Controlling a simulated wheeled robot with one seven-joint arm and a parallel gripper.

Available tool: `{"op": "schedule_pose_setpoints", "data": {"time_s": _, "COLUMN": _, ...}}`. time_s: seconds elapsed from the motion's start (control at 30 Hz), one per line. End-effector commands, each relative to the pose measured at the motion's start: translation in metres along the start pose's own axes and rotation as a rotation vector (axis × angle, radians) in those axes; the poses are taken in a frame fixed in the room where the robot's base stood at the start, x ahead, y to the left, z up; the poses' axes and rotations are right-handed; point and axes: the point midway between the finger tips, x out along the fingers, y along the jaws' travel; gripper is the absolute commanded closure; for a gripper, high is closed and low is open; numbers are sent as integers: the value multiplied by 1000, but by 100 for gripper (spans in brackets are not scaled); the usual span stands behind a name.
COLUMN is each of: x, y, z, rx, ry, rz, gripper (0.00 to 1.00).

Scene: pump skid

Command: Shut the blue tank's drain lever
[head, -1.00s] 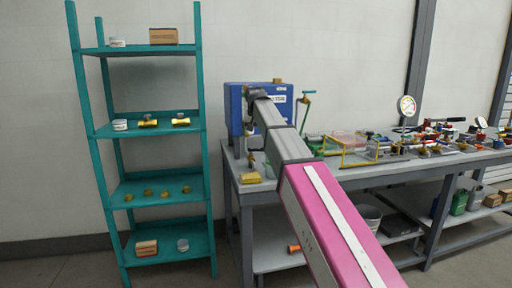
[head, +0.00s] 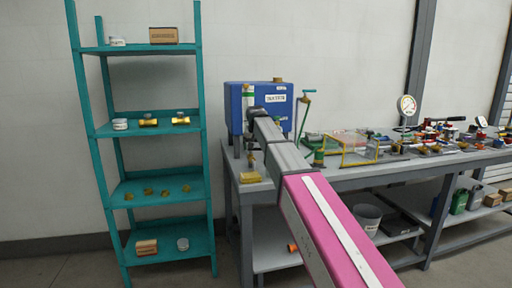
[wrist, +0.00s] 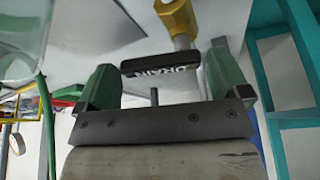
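The blue tank (head: 286,112) stands on the left end of the grey bench in the head view, partly hidden behind my arm. In the wrist view the dark drain lever (wrist: 160,65), with "DRAIN" lettering, lies crosswise beside a yellow valve part (wrist: 178,18). My gripper (wrist: 166,80) has its two green fingers apart, one on each side of the lever's span. I cannot tell whether either finger touches it. In the head view my arm hides the fingers.
A teal shelf (head: 160,133) stands to the left, with a gap before the bench.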

Motion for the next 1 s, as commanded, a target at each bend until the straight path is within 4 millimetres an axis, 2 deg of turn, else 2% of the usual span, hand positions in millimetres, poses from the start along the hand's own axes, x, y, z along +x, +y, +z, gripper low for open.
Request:
{"op": "schedule_pose_setpoints", "data": {"time_s": 0.03, "x": 0, "y": 0, "z": 0, "rx": 0, "ry": 0, "rz": 0, "gripper": 23}}
{"op": "schedule_pose_setpoints", "data": {"time_s": 0.1, "x": 0, "y": 0, "z": 0, "rx": 0, "ry": 0, "rz": 0, "gripper": 41}}
{"op": "schedule_pose_setpoints", "data": {"time_s": 0.33, "x": 0, "y": 1, "z": -1, "rx": -34, "ry": -1, "rz": -14, "gripper": 41}}
{"op": "schedule_pose_setpoints", "data": {"time_s": 0.7, "x": 2, "y": 1, "z": -6, "rx": -247, "ry": -1, "rz": -103, "gripper": 41}}
{"op": "schedule_pose_setpoints", "data": {"time_s": 1.0, "x": 2, "y": 0, "z": -6, "rx": -263, "ry": 0, "rz": -109, "gripper": 41}}
